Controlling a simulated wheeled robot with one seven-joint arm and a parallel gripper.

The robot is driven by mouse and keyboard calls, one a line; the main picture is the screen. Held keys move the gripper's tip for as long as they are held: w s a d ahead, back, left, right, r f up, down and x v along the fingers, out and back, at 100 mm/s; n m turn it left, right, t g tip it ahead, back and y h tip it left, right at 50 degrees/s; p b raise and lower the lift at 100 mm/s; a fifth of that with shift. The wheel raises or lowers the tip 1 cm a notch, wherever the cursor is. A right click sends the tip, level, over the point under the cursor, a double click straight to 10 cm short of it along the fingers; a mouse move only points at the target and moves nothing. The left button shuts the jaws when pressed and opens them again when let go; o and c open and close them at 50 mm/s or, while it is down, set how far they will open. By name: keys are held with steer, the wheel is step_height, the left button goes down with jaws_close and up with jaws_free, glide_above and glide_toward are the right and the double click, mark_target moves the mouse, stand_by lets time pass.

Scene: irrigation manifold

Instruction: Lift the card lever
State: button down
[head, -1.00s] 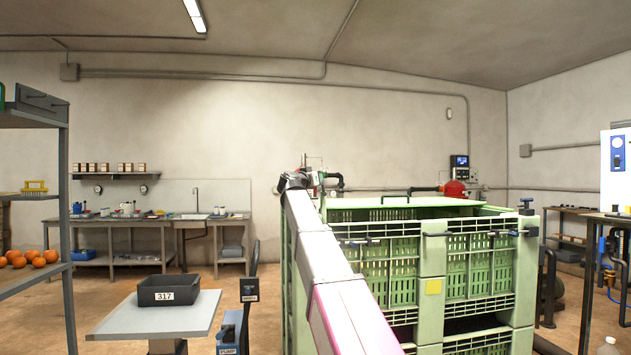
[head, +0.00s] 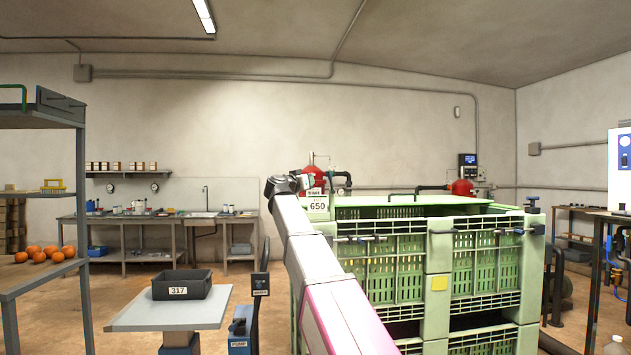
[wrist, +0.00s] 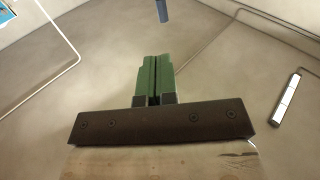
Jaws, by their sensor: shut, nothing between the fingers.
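I cannot pick out the card lever for certain. A white card reading 650 (head: 317,205) shows at the crate's far left corner, just right of the end of my arm. In the wrist view my gripper (wrist: 154,60) has its green fingers pressed together with nothing between them. A blue rod end (wrist: 163,10) shows beyond the fingertips at the top edge, apart from them; what it belongs to is out of frame. In the head view my fingers are too small to make out clearly.
A large green slatted crate (head: 437,262) stands close on the right. A small grey table (head: 130,318) holds a black bin marked 317 (head: 182,284). A dark post with a label (head: 260,285) stands beside it. Red tanks (head: 461,188) and pipes are behind the crate.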

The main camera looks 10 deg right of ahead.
steer(key=shift+v, duration=1.2)
